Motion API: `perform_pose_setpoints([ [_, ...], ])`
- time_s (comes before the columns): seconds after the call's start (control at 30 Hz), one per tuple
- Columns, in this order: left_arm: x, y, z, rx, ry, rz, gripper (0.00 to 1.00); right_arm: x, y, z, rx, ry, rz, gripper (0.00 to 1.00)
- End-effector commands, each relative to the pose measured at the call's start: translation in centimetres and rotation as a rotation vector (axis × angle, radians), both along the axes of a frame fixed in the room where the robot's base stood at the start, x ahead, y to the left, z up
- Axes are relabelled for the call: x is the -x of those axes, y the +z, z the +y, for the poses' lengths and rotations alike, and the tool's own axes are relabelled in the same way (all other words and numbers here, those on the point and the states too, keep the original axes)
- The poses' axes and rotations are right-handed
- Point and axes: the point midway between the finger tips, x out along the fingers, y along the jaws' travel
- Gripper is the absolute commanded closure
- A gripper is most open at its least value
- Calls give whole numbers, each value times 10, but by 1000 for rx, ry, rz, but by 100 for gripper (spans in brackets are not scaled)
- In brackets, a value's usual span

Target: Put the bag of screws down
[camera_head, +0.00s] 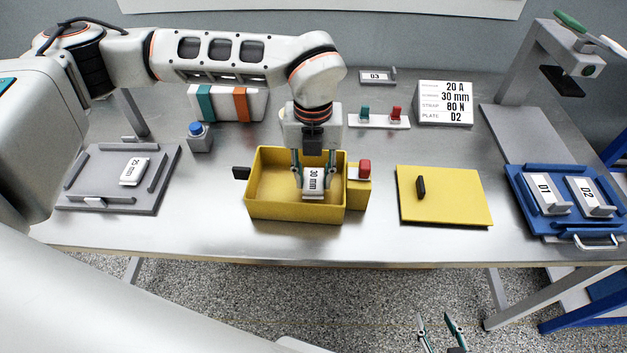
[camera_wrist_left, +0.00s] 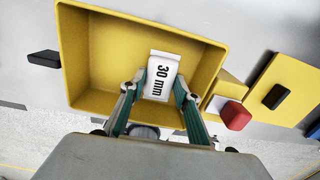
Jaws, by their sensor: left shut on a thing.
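A white packet marked "30 mm" (camera_head: 313,182), which could be the bag of screws, is between the fingers of my left gripper (camera_head: 313,178). The gripper is shut on it and points down into the yellow bin (camera_head: 265,212). In the left wrist view the packet (camera_wrist_left: 161,78) lies within the bin's walls (camera_wrist_left: 75,60), between the green fingertips (camera_wrist_left: 160,90). I cannot tell whether it touches the bin floor. Another white packet, its marking seemingly "25 mm" (camera_head: 134,171), lies on the grey fixture plate at the left. My right gripper (camera_head: 440,328) is at the bottom edge, fingers apart and empty.
A red button on a yellow box (camera_head: 358,187) adjoins the bin's right side. A yellow plate with a black handle (camera_head: 455,205) lies further right. A blue tray (camera_head: 530,215) holds blocks D1 and D2. A blue button (camera_head: 199,137) stands left of the bin. The bench front is clear.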

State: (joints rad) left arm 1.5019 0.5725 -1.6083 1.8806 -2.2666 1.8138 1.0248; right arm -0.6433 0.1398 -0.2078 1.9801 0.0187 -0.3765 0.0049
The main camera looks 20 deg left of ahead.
Motion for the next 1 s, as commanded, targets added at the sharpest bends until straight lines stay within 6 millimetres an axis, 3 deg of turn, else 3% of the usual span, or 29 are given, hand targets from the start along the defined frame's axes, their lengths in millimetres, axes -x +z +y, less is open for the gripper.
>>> perform_pose_setpoints([
  [0.13, 1, -21, 0, 0, 0, 2, 91, 0, -1, 0, 1, 0, 0, 60],
  [0.53, 0, -25, 0, 0, 1, 2, 91, -1, -1, -1, 2, 0, -3, 60],
  [0.57, 0, -24, 0, -1, 1, 1, 61, -2, 0, -1, 2, 0, -4, 60],
  [0.6, 0, -24, 0, -1, 1, 1, 52, -2, 0, -1, 2, 0, -4, 60],
  [1.0, 0, -20, 0, 0, 0, 0, 52, -2, 1, -1, 2, -1, -6, 60],
])
